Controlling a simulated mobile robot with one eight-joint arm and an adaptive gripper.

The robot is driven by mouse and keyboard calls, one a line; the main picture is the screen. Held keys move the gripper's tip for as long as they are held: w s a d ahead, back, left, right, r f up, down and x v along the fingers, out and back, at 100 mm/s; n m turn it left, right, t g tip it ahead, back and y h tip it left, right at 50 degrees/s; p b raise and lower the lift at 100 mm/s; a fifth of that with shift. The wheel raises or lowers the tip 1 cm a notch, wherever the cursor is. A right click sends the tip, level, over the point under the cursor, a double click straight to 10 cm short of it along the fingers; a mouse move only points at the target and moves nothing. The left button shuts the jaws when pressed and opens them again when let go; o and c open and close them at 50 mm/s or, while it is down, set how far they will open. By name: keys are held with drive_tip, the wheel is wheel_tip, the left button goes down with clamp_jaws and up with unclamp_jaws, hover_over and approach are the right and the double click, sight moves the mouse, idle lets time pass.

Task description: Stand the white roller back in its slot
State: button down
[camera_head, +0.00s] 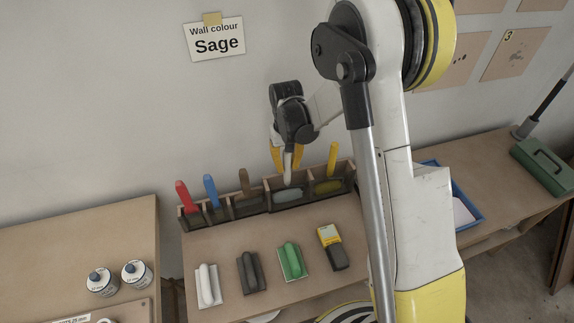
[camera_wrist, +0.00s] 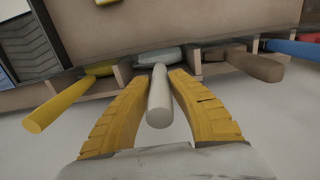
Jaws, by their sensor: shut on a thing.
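The white roller's handle (camera_head: 287,166) stands up at the second slot from the right of the wooden rack (camera_head: 223,219). My gripper (camera_head: 288,160) is above the rack, its yellow fingers shut around this handle. In the wrist view the white handle (camera_wrist: 160,100) lies between the two fingers of my gripper (camera_wrist: 160,73). A pale rounded head (camera_wrist: 160,56) shows beyond the handle, inside the slot between dividers. The roller looks nearly upright and within the slot; whether it rests on the slot floor is hidden.
Several hand tools, including a green float (camera_head: 292,259), lie on the bench in front. Two cans (camera_head: 136,274) stand at the left.

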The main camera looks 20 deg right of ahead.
drive_tip(key=shift+f+b, duration=0.65)
drive_tip(key=shift+f, duration=0.2)
drive_tip(key=c, duration=1.2)
unclamp_jaws()
drive_tip(key=shift+c, duration=0.2)
wheel_tip(320, 180, up, 12)
drive_tip(key=shift+w+r, duration=0.1)
drive_tip(key=shift+w, duration=0.05)
drive_tip(key=s+r+t, duration=0.3)
drive_tip(key=s+r, duration=0.6)
drive_tip(key=s, duration=0.1)
drive_tip(key=s+t, duration=0.4)
drive_tip(key=s, duration=0.8)
drive_tip(key=shift+d+r, duration=0.4)
